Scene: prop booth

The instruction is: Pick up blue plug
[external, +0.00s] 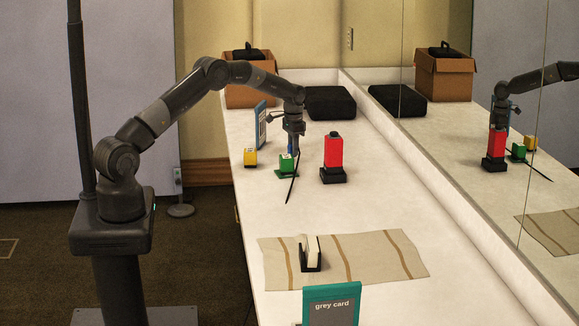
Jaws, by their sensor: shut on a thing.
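My gripper (293,141) is above the white counter, pointing down, left of the red block. It is shut on the blue plug (290,149), of which only a small strip of blue shows below the fingers. The rest of the plug is hidden by the gripper. A thin black strip (293,180) slants down below it; I cannot tell whether it is joined to the plug. A green block (286,164) on a green base stands just below the plug in the picture; I cannot tell whether they touch.
A red block (333,152) on a black base stands close on the right. A yellow block (250,157) and a blue-framed card (260,124) stand left. Behind are a black case (330,102) and a cardboard box (250,97). A mirror lines the right. A striped cloth (375,258) lies in front.

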